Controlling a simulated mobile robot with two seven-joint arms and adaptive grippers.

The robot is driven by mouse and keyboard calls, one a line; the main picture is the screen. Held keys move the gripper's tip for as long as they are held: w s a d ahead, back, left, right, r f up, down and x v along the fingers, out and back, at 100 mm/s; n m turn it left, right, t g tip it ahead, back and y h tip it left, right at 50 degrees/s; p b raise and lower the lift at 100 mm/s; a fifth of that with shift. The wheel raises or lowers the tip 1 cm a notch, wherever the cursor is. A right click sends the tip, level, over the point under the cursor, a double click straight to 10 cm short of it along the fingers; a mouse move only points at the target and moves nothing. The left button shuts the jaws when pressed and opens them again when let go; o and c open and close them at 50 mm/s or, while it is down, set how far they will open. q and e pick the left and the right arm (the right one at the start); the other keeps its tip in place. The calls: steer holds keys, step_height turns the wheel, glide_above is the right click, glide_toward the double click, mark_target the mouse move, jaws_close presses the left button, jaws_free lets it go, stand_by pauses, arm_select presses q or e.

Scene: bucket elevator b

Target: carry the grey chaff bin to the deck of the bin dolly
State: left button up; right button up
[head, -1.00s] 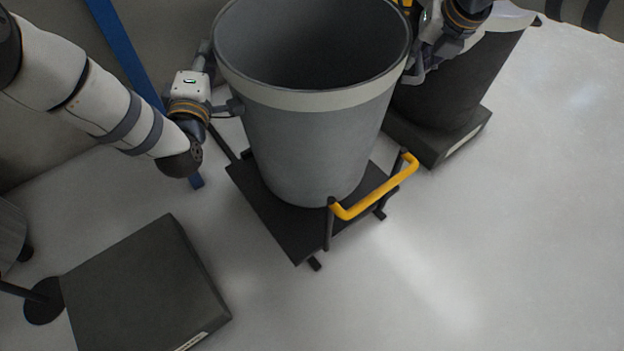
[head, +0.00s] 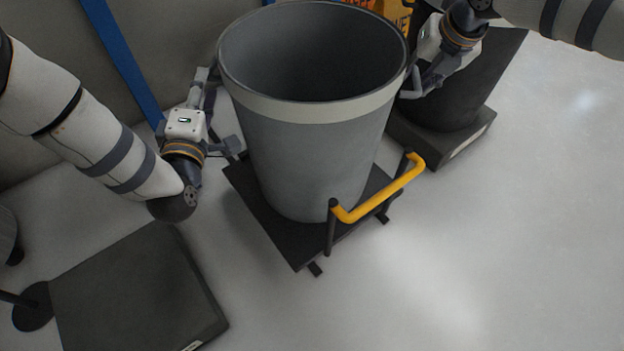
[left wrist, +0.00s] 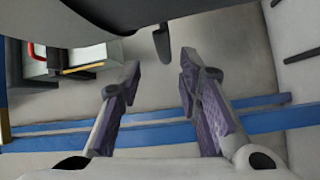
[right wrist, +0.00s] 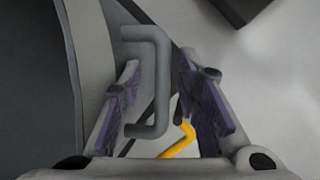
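The grey chaff bin (head: 310,160), with a pale rim band, stands upright on the black deck of the bin dolly (head: 275,225). The dolly has a yellow push handle (head: 385,193) on its near right side. My left gripper (head: 217,112) is open and empty beside the bin's left side. In the left wrist view a dark bin handle (left wrist: 162,42) lies just beyond its open fingers (left wrist: 160,80). My right gripper (head: 414,80) is at the bin's right side. In the right wrist view its fingers (right wrist: 157,85) are open around a grey bin handle (right wrist: 158,82).
A low black platform (head: 135,290) lies at the lower left. A dark container (head: 475,75) stands on another black base (head: 445,145) at the right. A blue post (head: 120,60) and an orange-yellow item (head: 390,10) are behind. The floor at the right is clear.

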steer(key=shift+r, duration=0.1)
arm_select(q)
steer(key=s, duration=0.3)
arm_select(e)
steer(key=v, duration=1.2)
arm_select(q)
steer(key=shift+d, duration=0.1)
